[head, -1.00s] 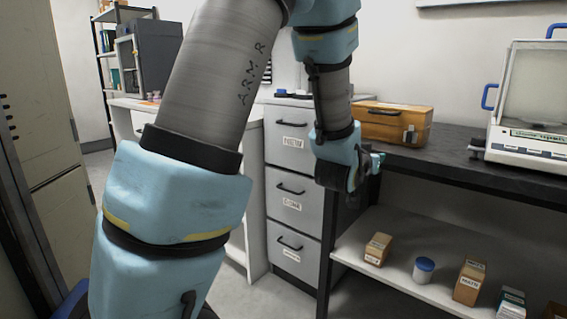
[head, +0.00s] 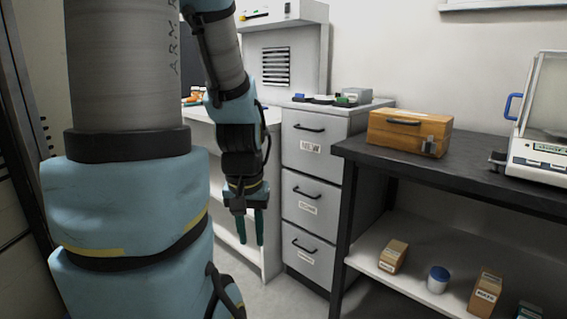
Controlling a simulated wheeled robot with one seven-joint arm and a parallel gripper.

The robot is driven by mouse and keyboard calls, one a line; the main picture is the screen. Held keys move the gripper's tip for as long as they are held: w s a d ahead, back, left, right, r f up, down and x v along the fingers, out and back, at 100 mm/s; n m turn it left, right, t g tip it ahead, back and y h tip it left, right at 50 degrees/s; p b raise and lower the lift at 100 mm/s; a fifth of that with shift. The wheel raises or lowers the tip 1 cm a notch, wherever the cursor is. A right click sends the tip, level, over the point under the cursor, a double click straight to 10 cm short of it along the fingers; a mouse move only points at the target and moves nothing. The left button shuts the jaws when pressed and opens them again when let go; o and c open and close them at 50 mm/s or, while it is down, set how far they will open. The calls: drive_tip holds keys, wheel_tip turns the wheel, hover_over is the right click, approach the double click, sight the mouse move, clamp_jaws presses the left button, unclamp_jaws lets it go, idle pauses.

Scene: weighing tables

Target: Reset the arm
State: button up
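My gripper (head: 252,240) hangs from my arm in the head view, left of the grey drawer cabinet. Its two green fingers point down and stand slightly apart with a gap between them. Nothing shows between them. My arm is bent, with the upper links at the left of the picture and the forearm reaching down toward the middle.
The drawer cabinet (head: 303,172) has its drawers shut and small items on top. A dark table (head: 470,168) at right bears a wooden box (head: 409,130) and a balance (head: 540,140). Small boxes and a jar (head: 437,279) stand on its lower shelf (head: 405,286).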

wheel_tip(320, 180, up, 16)
drive_tip(key=p, duration=1.5)
drive_tip(key=shift+r, duration=0.25)
